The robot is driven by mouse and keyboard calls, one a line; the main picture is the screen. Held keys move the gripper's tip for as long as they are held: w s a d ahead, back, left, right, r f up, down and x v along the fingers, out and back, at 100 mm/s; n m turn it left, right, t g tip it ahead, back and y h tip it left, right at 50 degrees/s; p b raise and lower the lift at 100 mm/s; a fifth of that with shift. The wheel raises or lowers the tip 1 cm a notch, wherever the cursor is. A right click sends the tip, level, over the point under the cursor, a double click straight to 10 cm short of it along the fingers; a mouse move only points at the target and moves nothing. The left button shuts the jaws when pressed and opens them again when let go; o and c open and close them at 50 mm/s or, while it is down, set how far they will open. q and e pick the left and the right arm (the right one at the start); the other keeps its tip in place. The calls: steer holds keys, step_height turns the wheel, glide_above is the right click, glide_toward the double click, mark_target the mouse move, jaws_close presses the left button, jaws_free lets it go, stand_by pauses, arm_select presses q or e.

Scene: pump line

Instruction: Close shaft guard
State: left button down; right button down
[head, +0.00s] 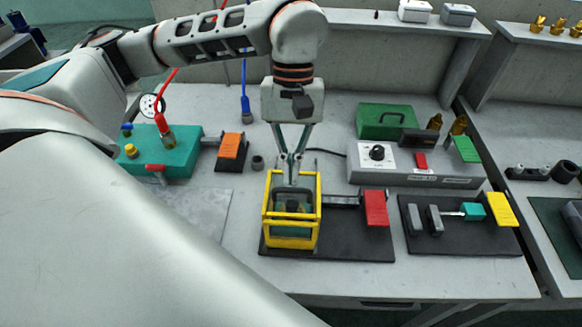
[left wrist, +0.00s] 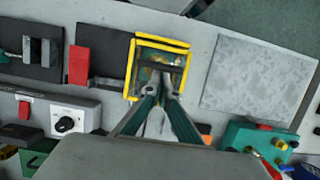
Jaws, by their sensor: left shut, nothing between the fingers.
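The shaft guard is a yellow-edged, box-like frame with see-through panels (head: 290,243) on a dark base plate (head: 350,245) in the middle of the bench. It also shows in the left wrist view (left wrist: 132,70). A dark part is visible inside it. A grey shaft runs right from it towards a red block (head: 375,208). My left gripper (head: 290,178) points down at the guard's upper rear side, its fingers shut and empty. In the left wrist view its fingertips (left wrist: 165,88) overlap the guard's frame. I cannot tell whether they touch it. My right gripper is out of view.
A teal unit (head: 170,150) with a red handle stands left, near an orange block (head: 232,146). A grey control box (head: 410,168) is behind right. Another dark plate (head: 460,240) with a yellow flap lies right. A flat grey plate (head: 200,215) lies left of the guard.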

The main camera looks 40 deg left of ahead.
arm_select(q)
steer(key=shift+s+d, duration=0.6)
steer(key=shift+s, duration=0.35)
steer(key=v, duration=1.2)
